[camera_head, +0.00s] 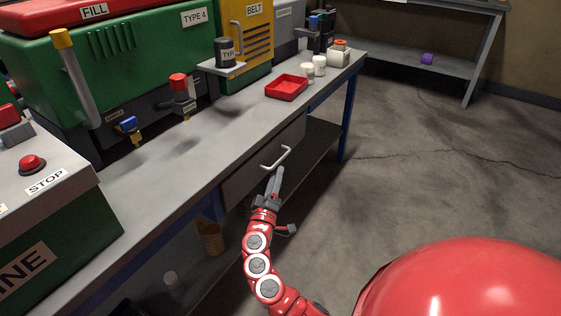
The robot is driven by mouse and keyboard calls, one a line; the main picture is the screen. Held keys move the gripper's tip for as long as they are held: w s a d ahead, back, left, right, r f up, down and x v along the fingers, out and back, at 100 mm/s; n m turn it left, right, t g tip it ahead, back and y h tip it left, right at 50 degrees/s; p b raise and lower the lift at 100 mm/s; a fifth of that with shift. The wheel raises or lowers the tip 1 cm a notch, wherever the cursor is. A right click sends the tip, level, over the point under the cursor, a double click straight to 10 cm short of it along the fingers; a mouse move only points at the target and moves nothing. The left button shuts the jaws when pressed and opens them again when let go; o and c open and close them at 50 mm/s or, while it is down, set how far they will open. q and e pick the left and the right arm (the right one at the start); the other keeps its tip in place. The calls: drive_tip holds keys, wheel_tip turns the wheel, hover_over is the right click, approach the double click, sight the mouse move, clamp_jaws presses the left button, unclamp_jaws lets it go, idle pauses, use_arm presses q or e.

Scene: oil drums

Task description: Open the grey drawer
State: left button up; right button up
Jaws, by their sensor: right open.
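The grey drawer (251,170) sits under the grey workbench top, and its front looks flush with the bench. Its pale bar handle (276,158) sticks out from the front. My right gripper (278,172) is just below the handle with its fingers pointing up at it. The fingers overlap the handle's lower edge in the picture, and I cannot tell whether they touch it. The gripper is open and holds nothing that I can see. My left gripper is not in view.
On the bench are a red tray (286,87), white jars (319,66) and a dark can (225,52). Green machines (150,75) stand behind. A lower shelf (318,140) runs beneath the drawer. The concrete floor (430,170) to the right is mostly clear.

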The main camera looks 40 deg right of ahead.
sight(281, 158)
drive_tip(key=x, duration=0.7)
drive_tip(key=shift+w+d+b, duration=0.1)
drive_tip(key=shift+b, duration=0.3)
clamp_jaws()
idle(0.9)
